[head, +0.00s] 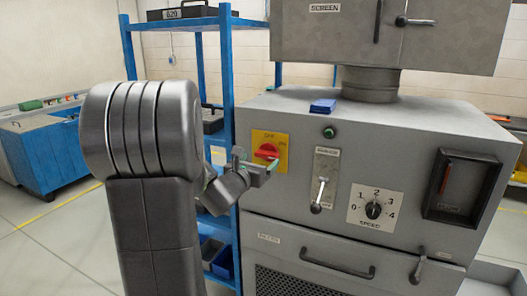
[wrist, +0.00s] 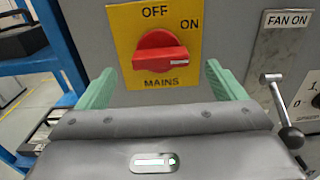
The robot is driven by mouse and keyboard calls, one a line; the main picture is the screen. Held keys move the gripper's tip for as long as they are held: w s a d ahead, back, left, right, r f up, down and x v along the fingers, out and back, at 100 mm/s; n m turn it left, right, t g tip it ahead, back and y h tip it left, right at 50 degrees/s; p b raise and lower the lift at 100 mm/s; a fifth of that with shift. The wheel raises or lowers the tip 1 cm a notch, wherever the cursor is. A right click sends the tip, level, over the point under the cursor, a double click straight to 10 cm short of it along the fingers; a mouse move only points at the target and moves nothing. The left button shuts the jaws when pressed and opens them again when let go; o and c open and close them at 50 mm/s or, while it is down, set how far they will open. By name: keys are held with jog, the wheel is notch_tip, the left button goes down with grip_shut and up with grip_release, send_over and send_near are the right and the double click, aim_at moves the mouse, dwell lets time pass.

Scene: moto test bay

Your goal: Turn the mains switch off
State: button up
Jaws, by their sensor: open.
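The mains switch is a red knob (wrist: 160,50) on a yellow plate (wrist: 122,50) marked OFF at the top, ON at the upper right and MAINS below. Its handle lies about level, with a white mark at its right end, on the ON side. In the head view the red knob (head: 267,151) is on the left of the grey machine's front. My gripper (wrist: 160,68) is open, with one green-padded finger to each side of the knob and nothing between them. In the head view my gripper (head: 257,164) is just in front of the plate's lower part; contact cannot be told.
A FAN ON lever (wrist: 278,105) sticks out right of my gripper, and it also shows in the head view (head: 319,192). A numbered speed dial (head: 374,210) is further right. A blue shelf rack (head: 228,80) stands close on the left.

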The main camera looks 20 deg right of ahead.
aim_at(265, 156)
jog(key=p+x, duration=0.2)
jog(key=x, duration=0.4)
jog(key=shift+w+d, duration=0.2)
jog(key=c, duration=1)
